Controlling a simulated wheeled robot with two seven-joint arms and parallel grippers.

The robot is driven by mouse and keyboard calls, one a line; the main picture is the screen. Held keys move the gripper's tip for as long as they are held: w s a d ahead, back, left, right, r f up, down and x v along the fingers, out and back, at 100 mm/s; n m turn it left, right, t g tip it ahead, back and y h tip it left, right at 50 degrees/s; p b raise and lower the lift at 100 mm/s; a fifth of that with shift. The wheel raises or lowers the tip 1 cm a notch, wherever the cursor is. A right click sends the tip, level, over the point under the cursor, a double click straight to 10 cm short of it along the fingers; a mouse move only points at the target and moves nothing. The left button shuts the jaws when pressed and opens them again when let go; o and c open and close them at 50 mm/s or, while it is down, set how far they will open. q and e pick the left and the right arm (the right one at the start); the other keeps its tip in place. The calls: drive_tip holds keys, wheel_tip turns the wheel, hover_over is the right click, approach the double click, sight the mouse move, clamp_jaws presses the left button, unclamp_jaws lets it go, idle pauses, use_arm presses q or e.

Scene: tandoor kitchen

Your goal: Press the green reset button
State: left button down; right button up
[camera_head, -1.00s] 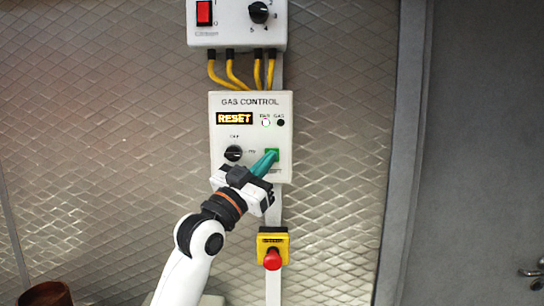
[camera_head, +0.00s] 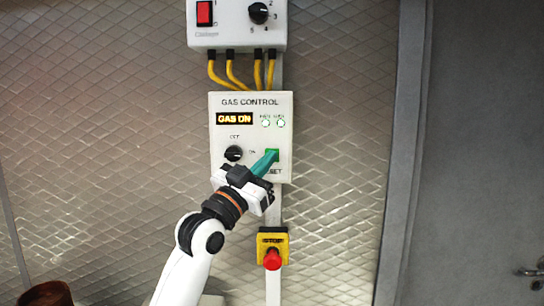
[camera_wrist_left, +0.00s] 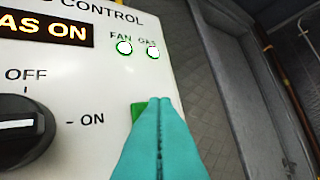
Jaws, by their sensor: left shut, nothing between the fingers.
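The green reset button (camera_head: 273,152) sits at the lower right of the white gas control panel (camera_head: 222,138). In the left wrist view the button (camera_wrist_left: 138,108) shows as a green edge, mostly hidden behind my fingertips. My left gripper (camera_head: 273,155) is shut and empty, its teal fingers together with their tips at the button. Whether they touch it I cannot tell for sure. The panel display (camera_head: 234,119) reads GAS ON, and the FAN and GAS lamps (camera_wrist_left: 153,52) are both lit. My right gripper is not in view.
A black OFF/ON knob (camera_head: 233,153) is left of the button. A red stop button (camera_head: 272,259) on a yellow box is below. An upper box (camera_head: 232,30) has a red switch and a dial. Yellow cables (camera_head: 231,72) link the boxes. A grey door (camera_head: 480,150) stands right.

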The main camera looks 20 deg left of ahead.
use_arm(q)
drive_tip(key=shift+s+d+f, duration=0.1)
drive_tip(key=shift+s+d, duration=0.05)
drive_tip(key=shift+s, duration=0.55)
drive_tip(key=s, duration=0.2)
drive_tip(key=s+d+p, duration=0.1)
drive_tip(key=s, duration=0.1)
drive_tip(key=shift+s+d, duration=0.2)
drive_tip(key=shift+s, duration=0.15)
idle(0.5)
